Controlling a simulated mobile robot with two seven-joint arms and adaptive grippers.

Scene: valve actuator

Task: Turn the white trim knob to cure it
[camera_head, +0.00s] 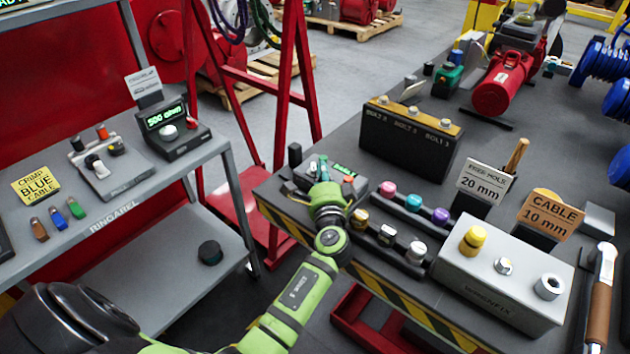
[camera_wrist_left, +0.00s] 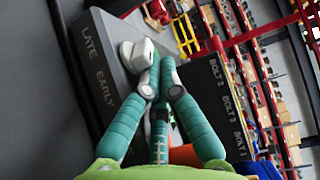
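The white trim knob (camera_wrist_left: 138,54) sits on a dark box (camera_wrist_left: 98,62) marked LATE and EARLY, in the left wrist view. In the head view the box (camera_head: 364,184), with a small green display, stands at the workbench's left corner, partly behind my gripper. My left gripper (camera_head: 325,172) is over this box. In the left wrist view its teal fingers (camera_wrist_left: 160,72) come together with tips close beside the knob. The knob is not clearly between the tips, and I cannot tell if they touch it. My right gripper is not in view.
A black BOLT box (camera_head: 409,142) stands behind. Coloured knobs (camera_head: 413,202) and a white box (camera_head: 503,285) with a yellow knob are to the right. The left table (camera_head: 120,215) holds a 500 ohm meter (camera_head: 172,135) with its own white knob. A red frame (camera_head: 292,90) stands between.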

